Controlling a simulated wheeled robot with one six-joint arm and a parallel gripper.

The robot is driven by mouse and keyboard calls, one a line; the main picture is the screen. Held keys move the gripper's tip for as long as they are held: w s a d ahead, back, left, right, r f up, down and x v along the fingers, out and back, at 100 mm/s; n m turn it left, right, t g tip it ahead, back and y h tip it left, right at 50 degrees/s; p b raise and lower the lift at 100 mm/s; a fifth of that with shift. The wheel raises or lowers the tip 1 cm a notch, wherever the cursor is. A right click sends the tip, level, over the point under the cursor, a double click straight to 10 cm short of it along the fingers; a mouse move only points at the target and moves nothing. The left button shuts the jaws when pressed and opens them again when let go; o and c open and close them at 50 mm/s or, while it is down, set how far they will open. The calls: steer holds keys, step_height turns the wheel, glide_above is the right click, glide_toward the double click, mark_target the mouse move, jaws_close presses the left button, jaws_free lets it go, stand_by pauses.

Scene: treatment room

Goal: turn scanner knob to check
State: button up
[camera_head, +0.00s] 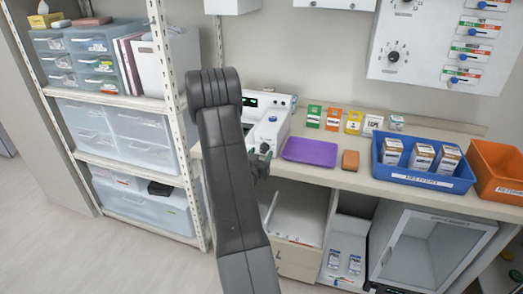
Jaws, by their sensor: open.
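A white device (281,105) that looks like the scanner, with a small green-lit display, stands at the left end of the counter. A small dark blue round part (272,119) shows on its front; its setting is too small to read. My arm stands in front of the device and hides its left part. My gripper (262,158) is open at the counter's front edge, just below the device, and partly hidden by my arm. Whether it touches anything cannot be told. A white wall panel also carries a black knob (393,57) with marks around it.
A shelf rack (162,104) with drawers stands left. Floor at lower left is clear.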

steer(key=shift+x, duration=0.8)
steer(key=c, duration=1)
steer(key=shift+o, duration=0.2)
steer(key=shift+f, duration=0.1)
